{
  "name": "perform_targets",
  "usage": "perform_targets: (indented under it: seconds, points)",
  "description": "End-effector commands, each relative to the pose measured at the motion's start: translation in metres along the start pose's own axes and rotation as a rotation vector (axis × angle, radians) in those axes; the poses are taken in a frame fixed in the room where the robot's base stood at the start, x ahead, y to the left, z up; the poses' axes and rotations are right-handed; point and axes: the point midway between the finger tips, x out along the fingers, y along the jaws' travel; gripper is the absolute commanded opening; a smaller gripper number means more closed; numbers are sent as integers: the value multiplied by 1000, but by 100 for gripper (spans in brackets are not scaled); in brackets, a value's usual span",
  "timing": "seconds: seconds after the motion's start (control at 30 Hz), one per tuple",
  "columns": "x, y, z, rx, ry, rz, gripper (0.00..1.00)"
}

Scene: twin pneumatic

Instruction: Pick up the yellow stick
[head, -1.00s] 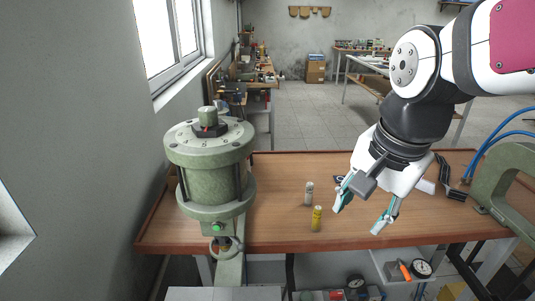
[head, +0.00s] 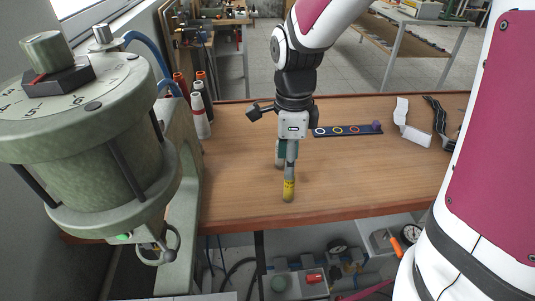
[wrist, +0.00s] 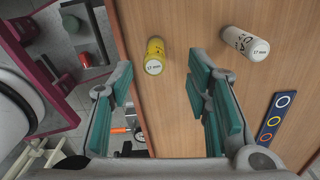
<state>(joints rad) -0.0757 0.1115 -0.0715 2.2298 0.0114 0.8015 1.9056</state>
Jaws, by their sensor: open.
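The yellow stick (head: 289,189) stands upright near the front edge of the wooden table in the head view. In the wrist view the yellow stick (wrist: 154,56) shows its round end marked 17 mm. My gripper (head: 285,158) points down at it in the head view, its teal-padded fingers partly in front of or just above the stick. In the wrist view my gripper (wrist: 161,75) is open, with the stick between the lines of its two fingers, nearer the left one. No contact is clear.
The wooden table (head: 400,175) is mostly bare right of my gripper. A dark strip with coloured rings (head: 348,130) lies behind. A green press (head: 100,150) stands at the left, with red-and-white bottles (head: 200,115) beside it. A white bracket (head: 410,125) lies at the right.

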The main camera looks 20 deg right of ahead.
Motion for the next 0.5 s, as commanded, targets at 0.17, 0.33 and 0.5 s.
perform_targets:
  seconds: [0.17,0.33,0.5]
  points:
    - [28,0,0,0,1,3,44]
    - [37,1,-1,0,0,1,44]
    - [57,5,-4,1,2,4,44]
